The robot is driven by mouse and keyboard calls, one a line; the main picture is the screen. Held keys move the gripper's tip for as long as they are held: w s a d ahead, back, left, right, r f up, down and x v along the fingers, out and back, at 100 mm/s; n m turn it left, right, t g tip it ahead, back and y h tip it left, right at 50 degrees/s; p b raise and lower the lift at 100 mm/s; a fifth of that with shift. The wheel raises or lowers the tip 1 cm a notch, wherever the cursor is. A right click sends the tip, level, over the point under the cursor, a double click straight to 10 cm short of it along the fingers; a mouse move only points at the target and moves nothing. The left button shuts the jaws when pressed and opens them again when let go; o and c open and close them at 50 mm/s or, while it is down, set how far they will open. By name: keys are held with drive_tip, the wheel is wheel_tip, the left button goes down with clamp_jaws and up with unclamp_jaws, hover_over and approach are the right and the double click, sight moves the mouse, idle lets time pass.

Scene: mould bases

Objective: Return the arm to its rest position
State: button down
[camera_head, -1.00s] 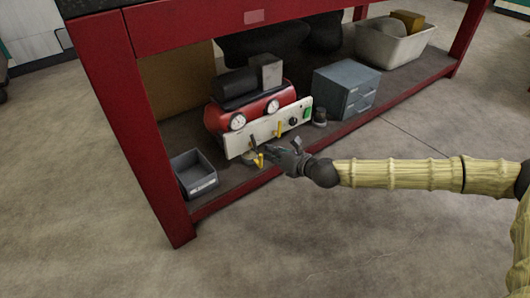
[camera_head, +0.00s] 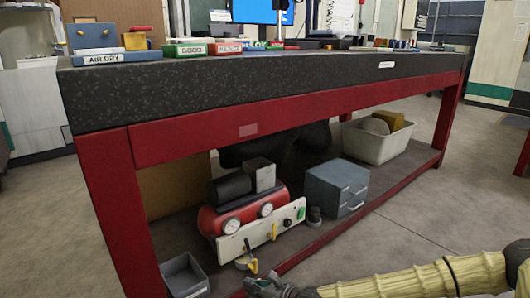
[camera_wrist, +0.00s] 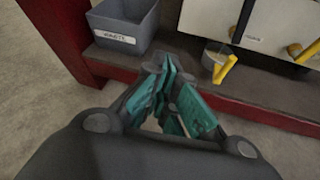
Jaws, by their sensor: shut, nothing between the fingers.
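My gripper (camera_wrist: 178,98) shows in the wrist view with its teal fingertips together and nothing between them. It is in front of the red bench's lower shelf (camera_wrist: 255,105), below the grey bin and left of a yellow-handled part. In the head view my gripper (camera_head: 268,286) is at the bottom edge, partly cut off. My arm (camera_head: 415,281) reaches in from the lower right, covered in a pale yellow sleeve.
A red compressor (camera_head: 245,212) with a white panel (camera_head: 262,230) and yellow levers stands on the lower shelf. A grey bin (camera_head: 184,276), a blue-grey drawer box (camera_head: 336,187) and a white tub (camera_head: 372,150) are there too. The dark bench top (camera_head: 270,86) overhangs them. Floor (camera_head: 425,215) at right is clear.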

drive_tip(key=s+a+f+n+g+h+p, duration=0.15)
drive_tip(key=s+f+n, duration=0.25)
drive_tip(key=s, duration=0.5)
drive_tip(key=s+a+f+n+g+p, duration=0.1)
drive_tip(key=s+a+f+n+g, duration=0.15)
drive_tip(key=s+f+n, duration=0.4)
drive_tip(key=s+d+f+n+g+h+p, duration=0.2)
drive_tip(key=s+d+n, duration=0.3)
drive_tip(key=s, duration=0.7)
drive_tip(key=s+d+f+n+g+h+p, duration=0.1)
drive_tip(key=s+d+n+h, duration=0.2)
drive_tip(key=d, duration=0.4)
drive_tip(key=s+d+n+g+h+p, duration=0.1)
drive_tip(key=s+d+n+p, duration=0.15)
drive_tip(key=s+d, duration=0.35)
drive_tip(key=s+d+r+n+h+p, duration=0.1)
drive_tip(key=d+r+n+h, duration=0.15)
drive_tip(key=d, duration=0.35)
drive_tip(key=s+d+r+n+h+p, duration=0.1)
drive_tip(key=d+r+n, duration=0.1)
drive_tip(key=d+n, duration=0.35)
wheel_tip(320, 180, up, 37)
drive_tip(key=d+m+p, duration=0.1)
drive_tip(key=p, duration=3.6)
drive_tip(key=shift+m, duration=0.3)
drive_tip(key=shift+f, duration=0.15)
